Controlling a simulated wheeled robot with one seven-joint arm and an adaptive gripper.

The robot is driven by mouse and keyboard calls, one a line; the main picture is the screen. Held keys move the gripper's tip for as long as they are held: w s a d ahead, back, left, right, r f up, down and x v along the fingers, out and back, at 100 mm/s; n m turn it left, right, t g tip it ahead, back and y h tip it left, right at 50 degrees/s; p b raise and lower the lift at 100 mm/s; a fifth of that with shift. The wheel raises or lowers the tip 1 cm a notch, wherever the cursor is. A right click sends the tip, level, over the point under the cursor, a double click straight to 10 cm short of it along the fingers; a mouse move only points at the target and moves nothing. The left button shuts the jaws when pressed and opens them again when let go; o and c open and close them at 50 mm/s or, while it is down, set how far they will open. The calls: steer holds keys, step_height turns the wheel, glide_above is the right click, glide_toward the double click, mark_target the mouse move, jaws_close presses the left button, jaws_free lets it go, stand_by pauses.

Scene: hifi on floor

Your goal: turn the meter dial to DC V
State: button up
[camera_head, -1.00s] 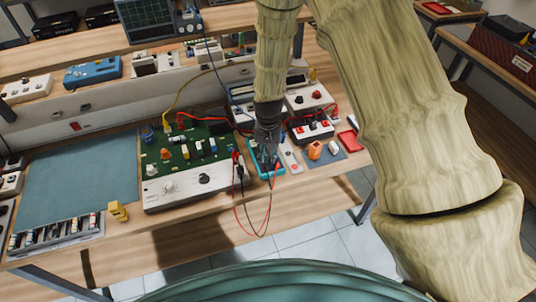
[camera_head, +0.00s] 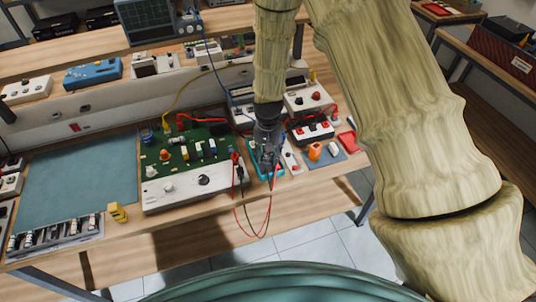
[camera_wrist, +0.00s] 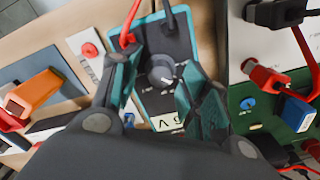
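The meter (camera_wrist: 205,45) is a dark-faced device with a teal rim, lying on the bench; in the head view its teal edge (camera_head: 279,172) shows below my gripper (camera_head: 266,158). Its round dark dial (camera_wrist: 161,71) has a small light pointer mark toward its lower right in the wrist view. A light display (camera_wrist: 167,122) shows partly below the dial; its characters are hard to read. My gripper (camera_wrist: 157,80) is open, one finger on each side of the dial, with a gap visible. Whether a finger touches it I cannot tell. The dial's lettering is too small to read.
Red (camera_wrist: 127,38) and black (camera_wrist: 168,22) lead plugs stand at the meter's end, close to the fingers. A green circuit board unit (camera_head: 190,160) sits left of the meter. An orange part (camera_head: 315,151) lies to the right. Looped leads hang over the bench's front edge.

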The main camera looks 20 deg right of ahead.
mark_target(268, 156)
step_height(268, 156, up, 12)
stand_by(0.9)
stand_by(0.4)
